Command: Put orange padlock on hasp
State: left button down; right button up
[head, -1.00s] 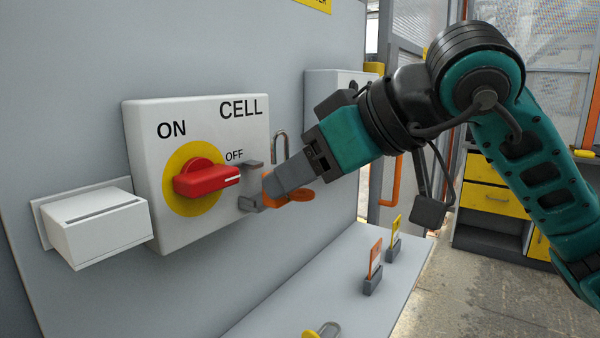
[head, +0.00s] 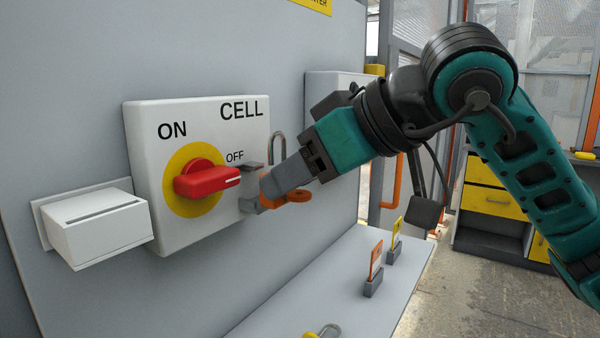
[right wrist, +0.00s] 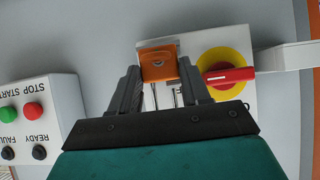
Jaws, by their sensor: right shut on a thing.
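The orange padlock (head: 268,187) is between the fingers of my right gripper (head: 272,183), which is shut on it. Its grey shackle (head: 277,147) stands up above the fingers. The padlock's orange body also shows between the fingertips in the right wrist view (right wrist: 158,62). The hasp (head: 251,166) is a pair of grey tabs at the right of the white switch box. The padlock is close beside the tabs; I cannot tell whether the shackle passes through them. The red handle (head: 207,181) is on a yellow disc. My left gripper is not in view.
A white slotted box (head: 95,228) sits left of the switch box (head: 150,125). The grey shelf (head: 320,290) below carries an orange tag (head: 375,258), a yellow tag (head: 396,238) and a yellow padlock (head: 322,331). A button box (right wrist: 40,120) shows in the right wrist view.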

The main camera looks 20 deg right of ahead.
jog(key=shift+w+a, duration=0.65)
jog(key=shift+w, duration=0.15)
jog(key=o, duration=1.1)
jog(key=p+v, duration=0.1)
jog(key=v, duration=1.2)
jog(key=shift+c, duration=0.3)
